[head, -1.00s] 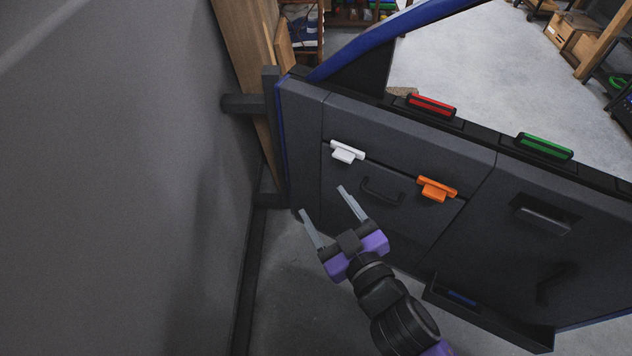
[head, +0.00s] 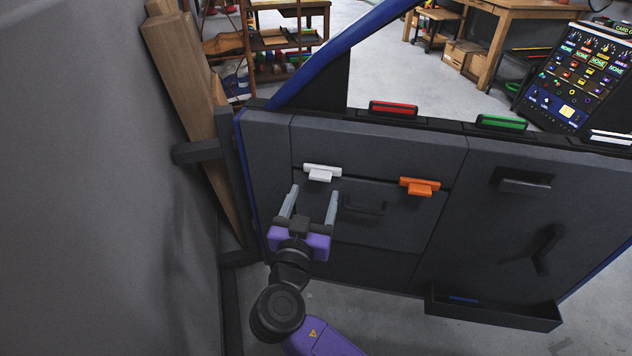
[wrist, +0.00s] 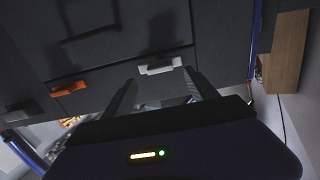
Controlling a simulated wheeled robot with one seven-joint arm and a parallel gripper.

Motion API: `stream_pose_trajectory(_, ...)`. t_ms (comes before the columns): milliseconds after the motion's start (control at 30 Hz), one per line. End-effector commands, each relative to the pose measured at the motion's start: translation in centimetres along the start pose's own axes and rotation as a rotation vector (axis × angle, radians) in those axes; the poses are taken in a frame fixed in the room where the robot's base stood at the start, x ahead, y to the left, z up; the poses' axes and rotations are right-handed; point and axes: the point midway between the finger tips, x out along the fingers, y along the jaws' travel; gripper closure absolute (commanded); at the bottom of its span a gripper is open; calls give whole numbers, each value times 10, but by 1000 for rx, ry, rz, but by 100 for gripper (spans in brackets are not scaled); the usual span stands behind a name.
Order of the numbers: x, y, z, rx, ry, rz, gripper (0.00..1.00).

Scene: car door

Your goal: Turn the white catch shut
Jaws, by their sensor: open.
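The white catch (head: 322,172) sits on the upper left part of the dark grey door panel, at the top edge of a hatch (head: 395,215). It also shows in the wrist view (wrist: 160,66), just beyond the space between the fingers. My gripper (head: 312,204) is open and empty, just below the white catch in the head view. Its two fingers point up toward the catch and appear apart from it. In the wrist view the fingers (wrist: 162,98) spread to either side of the catch's line.
An orange catch (head: 420,187) sits right of the white one, with a dark handle (head: 364,206) between and below them. Red (head: 394,108) and green (head: 502,122) pieces line the door's top edge. A wooden post (head: 185,85) and a grey wall (head: 95,180) stand at left.

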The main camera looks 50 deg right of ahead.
Motion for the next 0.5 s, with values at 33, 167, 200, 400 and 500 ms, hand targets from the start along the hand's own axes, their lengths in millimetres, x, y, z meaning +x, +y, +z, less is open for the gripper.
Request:
stream_pose_trajectory(33, 9, 1, 1, 0, 0, 2, 33)
stream_pose_trajectory(167, 29, 0, 1, 0, 0, 1, 33)
stream_pose_trajectory(200, 35, 0, 1, 0, 0, 1, 33)
stream_pose_trajectory(400, 55, 0, 1, -2, -1, -1, 33)
stream_pose_trajectory(500, 59, 0, 1, -2, -1, -2, 33)
